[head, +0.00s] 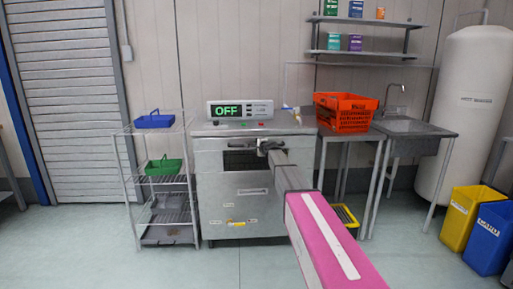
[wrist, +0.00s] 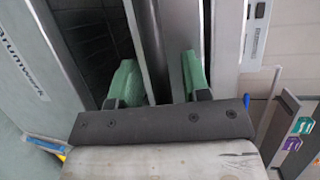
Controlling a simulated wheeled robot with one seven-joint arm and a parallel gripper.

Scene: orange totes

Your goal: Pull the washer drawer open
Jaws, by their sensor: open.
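The washer (head: 212,190) is a grey metal cabinet with a panel reading OFF (head: 227,111) on top. Its front has a dark window (head: 240,161) with a bar handle (head: 238,147) across its top. My gripper (head: 268,148) is at the upper right of this front and partly covers it. In the wrist view the gripper (wrist: 160,80) is open, with one green fingertip on each side of a long grey metal bar (wrist: 155,50). I cannot tell whether the fingers touch the bar. The front looks closed in the head view.
A wire rack (head: 130,190) with blue (head: 155,120) and green (head: 163,167) baskets stands left of the washer. An orange tote (head: 345,115) sits on a table at the right, beside a sink (head: 408,125). Yellow (head: 465,215) and blue (head: 490,240) bins stand far right. The floor in front is clear.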

